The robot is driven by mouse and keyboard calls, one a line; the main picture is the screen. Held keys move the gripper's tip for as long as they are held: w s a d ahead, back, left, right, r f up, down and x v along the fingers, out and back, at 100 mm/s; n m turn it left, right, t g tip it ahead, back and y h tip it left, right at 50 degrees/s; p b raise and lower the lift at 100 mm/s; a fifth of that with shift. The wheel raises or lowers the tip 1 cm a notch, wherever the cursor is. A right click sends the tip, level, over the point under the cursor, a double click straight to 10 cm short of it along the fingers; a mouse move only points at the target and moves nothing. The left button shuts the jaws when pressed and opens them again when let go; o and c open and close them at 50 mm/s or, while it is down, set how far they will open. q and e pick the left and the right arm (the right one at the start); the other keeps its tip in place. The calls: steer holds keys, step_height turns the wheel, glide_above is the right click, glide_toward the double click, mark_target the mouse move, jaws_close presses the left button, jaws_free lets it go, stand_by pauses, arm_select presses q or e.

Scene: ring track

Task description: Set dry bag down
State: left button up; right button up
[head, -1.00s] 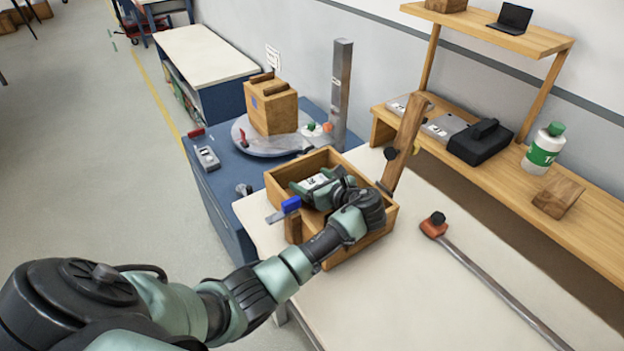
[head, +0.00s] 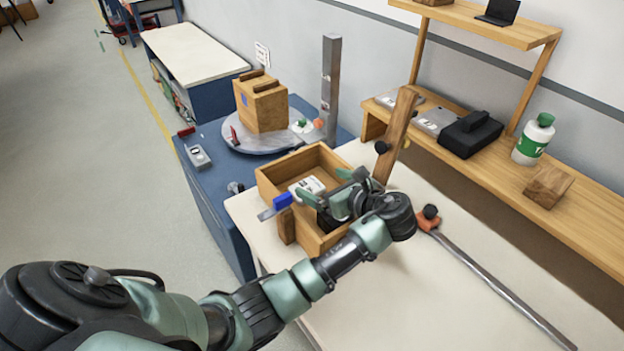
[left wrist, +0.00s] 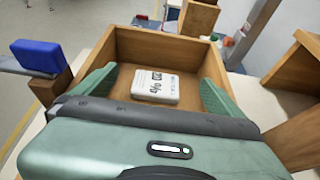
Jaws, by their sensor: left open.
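The dry bag (head: 308,186) is a small white packet with dark print. It lies inside the open wooden box (head: 277,176) on the white table. In the left wrist view the bag (left wrist: 155,87) lies flat on the box floor, near the middle. My left gripper (head: 332,186) is over the right part of the box. Its green fingers are spread wide and empty. In the wrist view they frame the bag from either side, apart from it. My right gripper is not in view.
A blue clamp (head: 283,200) sits at the box's left side. A tilted wooden post (head: 396,137) stands behind the box. A long metal bar (head: 497,287) with an orange end lies to the right. The table's front right is clear.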

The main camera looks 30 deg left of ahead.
arm_select(q)
steer(key=shift+v, duration=1.25)
